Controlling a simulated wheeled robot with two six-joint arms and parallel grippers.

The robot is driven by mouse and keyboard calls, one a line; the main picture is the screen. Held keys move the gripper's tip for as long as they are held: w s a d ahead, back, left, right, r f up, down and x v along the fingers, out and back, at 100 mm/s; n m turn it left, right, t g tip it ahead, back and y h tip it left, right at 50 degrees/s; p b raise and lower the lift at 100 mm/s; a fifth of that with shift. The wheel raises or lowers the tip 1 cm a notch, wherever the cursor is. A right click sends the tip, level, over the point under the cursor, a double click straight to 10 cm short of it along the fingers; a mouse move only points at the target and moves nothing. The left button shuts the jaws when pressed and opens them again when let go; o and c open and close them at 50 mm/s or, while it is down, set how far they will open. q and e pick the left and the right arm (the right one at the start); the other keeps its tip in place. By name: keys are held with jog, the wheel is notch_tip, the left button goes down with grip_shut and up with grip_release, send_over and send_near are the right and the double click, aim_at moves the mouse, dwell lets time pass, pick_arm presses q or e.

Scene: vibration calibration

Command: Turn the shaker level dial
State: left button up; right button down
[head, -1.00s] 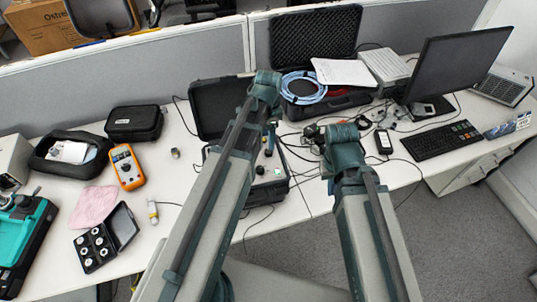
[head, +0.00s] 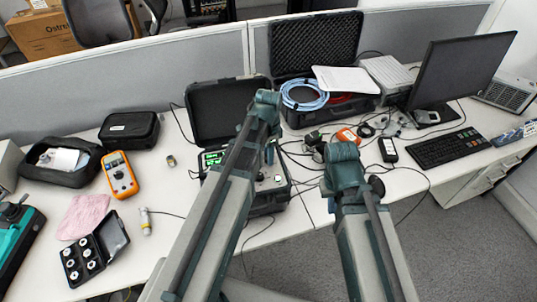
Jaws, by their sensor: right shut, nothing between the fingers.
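The shaker unit is an open black case (head: 283,199) in the middle of the desk, with its lid up behind it. My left forearm covers the middle of the panel, and I cannot make out the level dial. My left gripper (head: 268,153) points down over the panel's right part, mostly behind its own wrist; its jaws are not clear. My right gripper (head: 322,154) is right of the case, largely hidden by its wrist, shut and empty.
An orange multimeter (head: 121,175), a pink cloth (head: 83,216) and a small case of round parts (head: 84,260) lie to the left. Behind are an open case with blue cable (head: 298,92) and loose cables. A monitor (head: 462,68) and keyboard (head: 445,147) stand right.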

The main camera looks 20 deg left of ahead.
pick_arm(q)
grip_shut()
jog(key=shift+n, duration=0.3)
jog(key=n, duration=1.1)
jog(key=shift+n, duration=0.4)
jog(key=n, duration=1.4)
